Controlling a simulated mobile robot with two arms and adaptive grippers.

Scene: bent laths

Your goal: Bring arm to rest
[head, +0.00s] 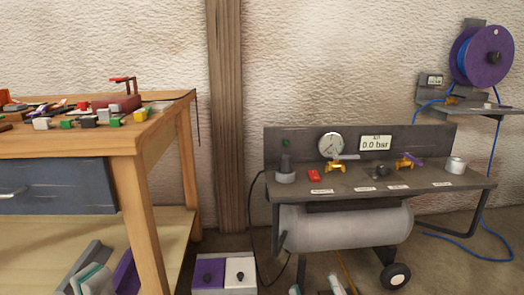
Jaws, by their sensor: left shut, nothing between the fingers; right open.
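My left gripper (93,279) shows at the bottom edge on the left, in front of the lower shelf of the wooden bench. Its pale, teal-edged fingertips are together, with nothing seen between them. My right gripper (316,288) shows at the bottom edge below the grey tank. Its two fingertips are apart with a gap between them, and it is empty. Most of both grippers and both arms lie below the picture.
A wooden bench (152,150) with several small coloured parts stands left. A compressor stand (430,183) with a gauge (331,144), valves and a tank (350,229) stands right. A purple-and-white box (209,272) sits on the floor between. A hose reel (487,55) is at upper right.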

